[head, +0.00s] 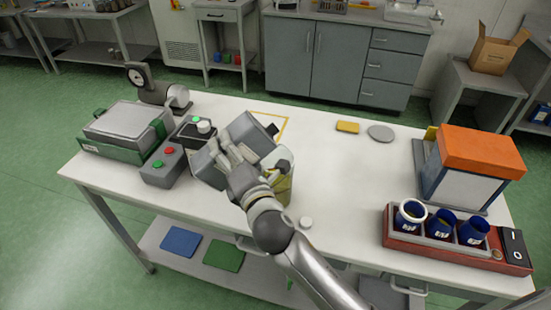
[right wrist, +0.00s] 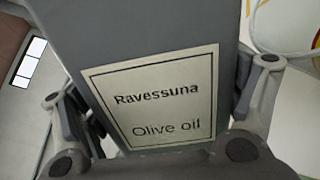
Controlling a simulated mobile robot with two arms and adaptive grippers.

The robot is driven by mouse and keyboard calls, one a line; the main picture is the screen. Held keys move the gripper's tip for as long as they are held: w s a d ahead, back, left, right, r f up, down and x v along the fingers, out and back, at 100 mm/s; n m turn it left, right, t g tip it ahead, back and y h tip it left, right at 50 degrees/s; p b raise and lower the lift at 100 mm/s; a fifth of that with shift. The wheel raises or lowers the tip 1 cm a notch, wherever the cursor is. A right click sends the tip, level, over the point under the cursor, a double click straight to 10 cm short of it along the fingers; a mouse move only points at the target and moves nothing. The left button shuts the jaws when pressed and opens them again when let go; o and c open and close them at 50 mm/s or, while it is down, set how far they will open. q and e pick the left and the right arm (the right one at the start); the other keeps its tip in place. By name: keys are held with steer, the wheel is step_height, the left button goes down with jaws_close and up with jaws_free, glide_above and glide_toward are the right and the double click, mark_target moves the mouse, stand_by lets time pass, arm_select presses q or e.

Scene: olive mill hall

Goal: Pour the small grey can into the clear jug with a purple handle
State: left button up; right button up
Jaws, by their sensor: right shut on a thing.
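My right gripper (head: 232,155) is shut on a grey can (head: 248,133), which it holds tilted above the table. In the right wrist view the can (right wrist: 160,40) fills the middle, with a label reading "Ravessuna Olive oil" between my fingers. A dark cap or spout shows at the can's right end in the head view. A clear jug (head: 285,190) stands just right of and below the can, partly hidden by my gripper and arm. Something yellowish shows in or behind it. I cannot make out a purple handle. Whether anything flows is not visible. My left gripper is not in view.
A grey control box (head: 162,168) and green-based scale (head: 120,130) stand left. A yellow tape outline (head: 285,118) lies behind the can. A yellow block (head: 347,127) and grey disc (head: 381,133) lie farther back. A red rack (head: 430,252) with blue cups is right. The table's centre right is clear.

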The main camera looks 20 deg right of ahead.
steer(key=shift+w, duration=0.1)
steer(key=shift+r, duration=0.1)
stand_by(0.3)
steer(key=shift+m, duration=0.3)
steer(key=shift+s+a+b, duration=0.1)
steer(key=shift+s+b, duration=0.1)
steer(key=shift+b, duration=0.2)
steer(key=shift+w, duration=0.25)
steer(key=shift+s, duration=0.25)
steer(key=shift+w+m+b, duration=0.2)
steer(key=shift+m+b, duration=0.15)
steer(key=shift+m, duration=0.05)
